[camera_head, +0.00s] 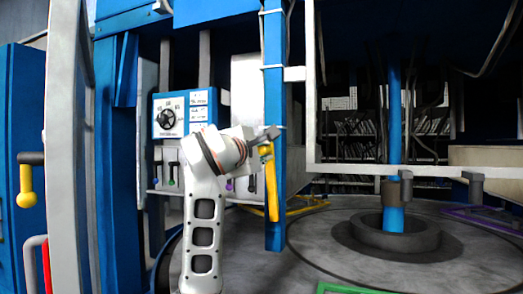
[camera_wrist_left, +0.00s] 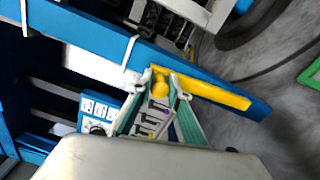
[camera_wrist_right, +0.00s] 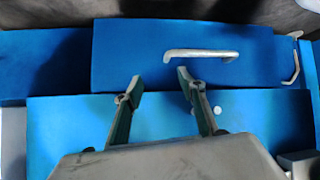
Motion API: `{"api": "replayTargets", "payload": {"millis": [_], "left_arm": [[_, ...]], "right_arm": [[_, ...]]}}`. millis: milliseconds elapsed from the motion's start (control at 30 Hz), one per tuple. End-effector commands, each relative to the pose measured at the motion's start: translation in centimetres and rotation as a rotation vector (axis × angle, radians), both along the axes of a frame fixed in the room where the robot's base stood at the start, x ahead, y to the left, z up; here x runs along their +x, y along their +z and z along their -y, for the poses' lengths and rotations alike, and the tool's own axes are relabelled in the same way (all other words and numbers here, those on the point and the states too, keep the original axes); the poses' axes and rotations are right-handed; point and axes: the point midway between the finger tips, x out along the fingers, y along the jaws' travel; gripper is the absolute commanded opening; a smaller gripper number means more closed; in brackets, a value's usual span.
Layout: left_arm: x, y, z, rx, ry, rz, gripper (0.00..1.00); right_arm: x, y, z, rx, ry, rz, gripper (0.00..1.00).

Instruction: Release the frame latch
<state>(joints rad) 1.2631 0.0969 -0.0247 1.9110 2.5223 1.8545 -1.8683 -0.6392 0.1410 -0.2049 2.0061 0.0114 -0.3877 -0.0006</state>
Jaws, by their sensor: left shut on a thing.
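The frame latch is a yellow bar (camera_head: 271,190) hanging along the blue post (camera_head: 274,80) in the head view, with a rounded yellow knob near its top. My left gripper (camera_head: 266,146) reaches the latch's upper end from the left and is shut on it. In the left wrist view the fingertips (camera_wrist_left: 162,80) close around the yellow knob, and the long yellow bar (camera_wrist_left: 215,94) runs off to the right along the blue post. My right gripper (camera_wrist_right: 159,85) shows only in the right wrist view, open and empty, before a blue panel (camera_wrist_right: 120,50).
A white frame bar (camera_head: 420,171) runs right of the post. A control box with a dial (camera_head: 168,118) stands behind my left arm. A second yellow handle (camera_head: 26,188) is at the far left. A silver handle (camera_wrist_right: 200,54) is on the blue panel near my right gripper.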

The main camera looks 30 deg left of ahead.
Motion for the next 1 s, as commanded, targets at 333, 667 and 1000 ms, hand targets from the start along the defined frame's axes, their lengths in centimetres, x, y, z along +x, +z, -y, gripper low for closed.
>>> {"api": "replayTargets", "payload": {"millis": [333,667,1000], "left_arm": [[0.0,0.0,0.2,0.002,-0.004,0.000,0.34],[0.0,0.0,0.1,0.001,-0.001,0.000,0.34],[-4.3,0.1,0.4,0.004,0.001,0.005,0.34]], "right_arm": [[0.1,0.0,0.1,-0.002,-0.001,0.002,0.40],[0.8,0.5,0.3,-0.006,-0.001,0.017,0.40],[0.6,0.4,0.2,-0.003,-0.001,0.012,0.40]]}}
